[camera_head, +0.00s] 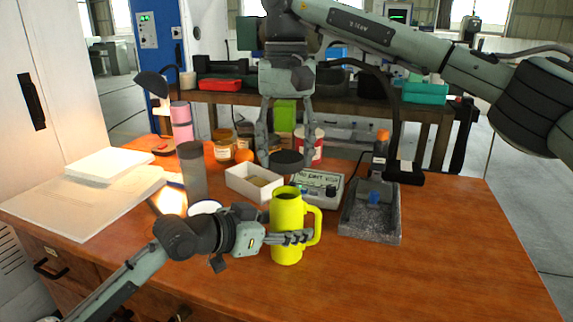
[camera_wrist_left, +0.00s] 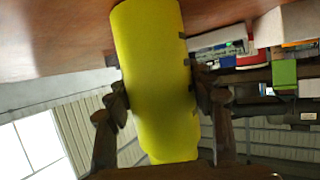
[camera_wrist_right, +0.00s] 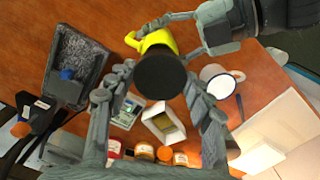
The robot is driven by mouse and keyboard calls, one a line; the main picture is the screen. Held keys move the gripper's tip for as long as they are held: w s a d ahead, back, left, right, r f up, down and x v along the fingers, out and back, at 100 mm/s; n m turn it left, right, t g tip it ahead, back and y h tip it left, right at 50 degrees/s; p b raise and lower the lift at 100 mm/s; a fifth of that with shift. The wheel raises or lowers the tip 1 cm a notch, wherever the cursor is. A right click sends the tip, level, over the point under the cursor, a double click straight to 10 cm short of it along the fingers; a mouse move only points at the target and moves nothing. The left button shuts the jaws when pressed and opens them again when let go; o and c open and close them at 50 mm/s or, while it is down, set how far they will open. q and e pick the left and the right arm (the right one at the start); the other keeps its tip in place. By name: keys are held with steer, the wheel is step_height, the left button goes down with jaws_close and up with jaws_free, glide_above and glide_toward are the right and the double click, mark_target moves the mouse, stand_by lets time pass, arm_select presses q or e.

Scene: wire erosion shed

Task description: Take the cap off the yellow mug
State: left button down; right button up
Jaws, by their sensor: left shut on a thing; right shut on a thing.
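The yellow mug (camera_head: 286,218) stands upright near the table's front, its handle to the right and its top open and dark. My left gripper (camera_head: 290,237) is shut around its body; the left wrist view shows the mug (camera_wrist_left: 158,75) between both fingers. The dark round cap (camera_head: 287,160) is in my right gripper (camera_head: 286,165), which comes down from above and is shut on it. The cap is apart from the mug, above and behind its rim. In the right wrist view the cap (camera_wrist_right: 160,76) hides part of the mug (camera_wrist_right: 150,40).
Behind the mug are a white open box (camera_head: 240,186) and a control box (camera_head: 322,190). A grey tray (camera_head: 368,222) stands to the right, a grey cylinder (camera_head: 193,172) to the left. The table's right side (camera_head: 460,240) is clear.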

arm_select(q)
steer(key=c, duration=0.5)
jaws_free()
